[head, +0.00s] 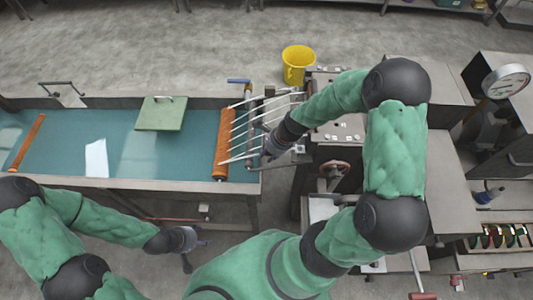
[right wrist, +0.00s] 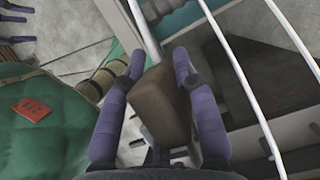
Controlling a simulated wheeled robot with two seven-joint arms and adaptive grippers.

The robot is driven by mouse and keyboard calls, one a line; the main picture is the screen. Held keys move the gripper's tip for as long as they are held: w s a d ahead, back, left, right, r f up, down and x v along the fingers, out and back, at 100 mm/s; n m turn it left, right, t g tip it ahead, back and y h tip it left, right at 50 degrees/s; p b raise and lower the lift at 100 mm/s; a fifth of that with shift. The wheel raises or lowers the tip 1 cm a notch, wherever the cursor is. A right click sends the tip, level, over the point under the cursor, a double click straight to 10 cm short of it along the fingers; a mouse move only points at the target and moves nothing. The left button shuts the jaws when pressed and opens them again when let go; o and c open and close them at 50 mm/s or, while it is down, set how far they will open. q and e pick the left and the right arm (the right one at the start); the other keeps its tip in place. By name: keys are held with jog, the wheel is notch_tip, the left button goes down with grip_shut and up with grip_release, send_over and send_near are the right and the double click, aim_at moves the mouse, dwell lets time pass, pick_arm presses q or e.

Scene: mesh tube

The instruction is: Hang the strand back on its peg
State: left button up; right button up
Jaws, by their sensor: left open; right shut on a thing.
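Several white strands (head: 262,108) run side by side from an orange roller (head: 222,145) towards the machine on the right. The nearest strand (head: 238,158) slants to my right gripper (head: 265,155). In the right wrist view, the fingers of my right gripper (right wrist: 158,60) are closed about the end of a white strand (right wrist: 143,28). A brown block (right wrist: 160,105) shows between and below the fingers; I cannot tell if they touch it. Other strands (right wrist: 230,60) pass to the right. The peg is not clearly distinguishable. My left gripper (head: 196,254) is open and empty, in front of the table.
The blue-green table (head: 120,150) holds a green plate (head: 160,113) and a white sheet (head: 96,158). A yellow bucket (head: 297,64) stands behind the machine (head: 345,130). A dial scale (head: 506,82) is at the far right. Floor space is open behind the table.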

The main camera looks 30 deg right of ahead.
jog(key=shift+f+b, duration=0.45)
jog(key=shift+f, duration=0.25)
jog(key=shift+p, duration=0.45)
dwell(0.4)
jog(key=shift+f+b, duration=0.8)
jog(key=shift+f, duration=0.4)
dwell(1.7)
jog(key=shift+p, duration=0.4)
dwell(0.6)
jog(key=o, duration=1.1)
jog(key=shift+c, duration=0.2)
